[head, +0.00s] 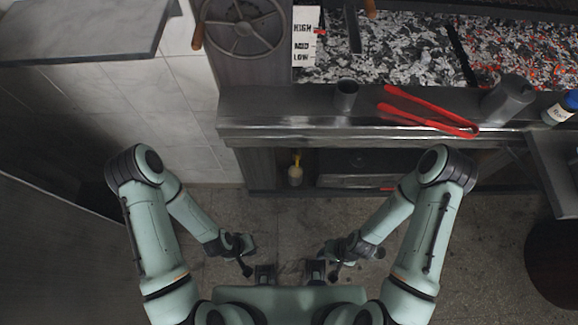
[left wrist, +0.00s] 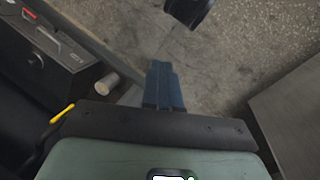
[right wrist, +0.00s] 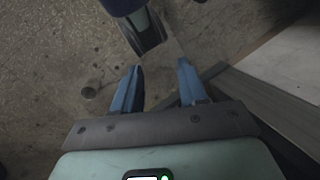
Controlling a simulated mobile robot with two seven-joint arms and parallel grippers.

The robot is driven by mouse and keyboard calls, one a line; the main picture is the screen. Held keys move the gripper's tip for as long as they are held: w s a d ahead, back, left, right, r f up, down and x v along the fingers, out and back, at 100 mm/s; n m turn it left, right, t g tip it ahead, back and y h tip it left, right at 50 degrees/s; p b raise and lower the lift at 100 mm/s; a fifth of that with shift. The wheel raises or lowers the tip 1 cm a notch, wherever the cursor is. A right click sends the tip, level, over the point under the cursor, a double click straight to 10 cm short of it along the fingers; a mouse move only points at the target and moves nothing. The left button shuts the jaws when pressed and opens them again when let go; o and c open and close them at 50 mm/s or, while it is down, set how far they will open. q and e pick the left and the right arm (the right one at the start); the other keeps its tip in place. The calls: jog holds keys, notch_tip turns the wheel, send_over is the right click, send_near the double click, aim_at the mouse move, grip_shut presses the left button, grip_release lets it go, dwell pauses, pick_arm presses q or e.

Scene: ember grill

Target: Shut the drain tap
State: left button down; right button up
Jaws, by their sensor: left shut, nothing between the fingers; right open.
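A small yellow lever (head: 296,158), which looks like the drain tap's handle, shows under the grill's front ledge, just above a pale cup (head: 295,176). The yellow lever also shows at the lower left of the left wrist view (left wrist: 62,113), with the pale cup near it (left wrist: 107,83). The tap's body is hidden or too small to make out. My left gripper (head: 265,272) is low in front of my base, apart from the tap; its blue fingers are together and empty in the left wrist view (left wrist: 160,66). My right gripper (head: 316,270) is beside it, open and empty (right wrist: 158,69).
The ledge (head: 300,132) overhangs the tap and carries red tongs (head: 430,112), a grey cup (head: 345,95) and a dark cylinder (head: 507,98). A handwheel (head: 243,28) is above left. A dark drawer or box (head: 370,181) is right of the tap. The floor (head: 290,215) in front is clear.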

aim_at(297, 158)
pick_arm(q)
jog(key=w+f+n+t+b, duration=0.2)
jog(key=w+f+t+b, duration=0.2)
jog(key=w+f+b, duration=0.35)
jog(key=w+d+n+t+h+b, duration=0.2)
jog(key=w+t+b, duration=0.3)
jog(key=w, duration=0.4)
jog(key=w+d+n+t+h+b, duration=0.1)
jog(key=w+t+h+b, duration=0.3)
jog(key=w, duration=0.5)
jog(key=shift+d+f+n+t+h+b, duration=0.3)
jog(key=shift+d+n+t+b, duration=0.05)
jog(key=shift+n+t+b, duration=0.5)
pick_arm(e)
jog(key=w+d+f+t, duration=0.2)
jog(key=w+f, duration=0.2)
jog(key=f, duration=0.6)
jog(key=w+d+f+m+t+h, duration=0.1)
jog(key=w+d+f, duration=0.2)
jog(key=f, duration=0.7)
jog(key=shift+w+t+h, duration=0.3)
jog(key=shift+w+t, duration=0.1)
jog(key=shift+w, duration=0.75)
